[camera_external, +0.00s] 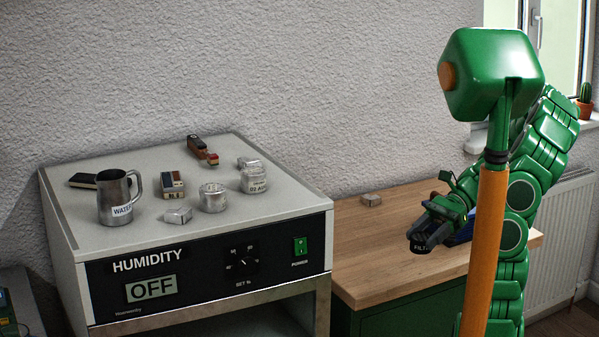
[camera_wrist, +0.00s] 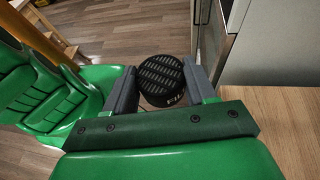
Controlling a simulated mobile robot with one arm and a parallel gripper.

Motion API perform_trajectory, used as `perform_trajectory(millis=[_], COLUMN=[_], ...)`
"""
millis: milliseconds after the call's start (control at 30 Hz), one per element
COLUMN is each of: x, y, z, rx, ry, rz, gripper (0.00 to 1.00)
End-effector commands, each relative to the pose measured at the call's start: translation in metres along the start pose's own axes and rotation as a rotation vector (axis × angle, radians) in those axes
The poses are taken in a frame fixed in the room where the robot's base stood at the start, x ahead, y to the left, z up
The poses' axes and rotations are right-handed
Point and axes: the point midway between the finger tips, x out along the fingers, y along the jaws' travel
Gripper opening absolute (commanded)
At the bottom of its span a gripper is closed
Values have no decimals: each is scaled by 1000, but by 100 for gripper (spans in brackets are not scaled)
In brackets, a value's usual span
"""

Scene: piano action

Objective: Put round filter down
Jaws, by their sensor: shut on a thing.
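The round filter (camera_wrist: 161,78) is a black disc-shaped canister with a slotted top face. My gripper (camera_wrist: 163,84) is shut on it, with one grey finger on each side. In the external view, my gripper (camera_external: 434,222) is over the wooden bench top, and the dark filter (camera_external: 420,246) hangs at its end with white lettering partly showing. The filter appears to be held above the wood, but I cannot tell the exact gap.
The wooden bench (camera_external: 375,262) has free room at its front left. A small metal block (camera_external: 371,200) lies near its back edge. The humidity cabinet (camera_external: 215,262) stands left of the bench, carrying a metal jug (camera_external: 117,200), metal tins (camera_external: 254,180) and other small items. A blue object is partly hidden behind my arm.

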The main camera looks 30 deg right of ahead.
Motion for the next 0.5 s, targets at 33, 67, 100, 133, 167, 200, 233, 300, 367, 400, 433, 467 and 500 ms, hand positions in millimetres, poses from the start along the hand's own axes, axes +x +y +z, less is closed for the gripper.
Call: perform_trajectory(millis=[33,67,100,133,167,200,233,300,367,400,433,467,500], x=[-1,-1,-2,-2,-3,-4,-4,-6,-7,-8,-9,-9,-10], y=[-3,-6,-9,-12,-14,-17,-19,-23,-26,-28,-29,-30,-31], z=[8,12,16,21,24,30,34,41,45,48,50,53,55], rx=[12,21,33,42,49,60,65,81,91,97,102,105,109], ry=[3,3,4,3,4,4,3,1,1,0,0,1,2], rz=[-39,-61,-90,-112,-131,-156,-171,-204,-225,-239,-249,-259,-270], gripper=[26,26,26,26,26,26,26,26,26,26,26,26,26])
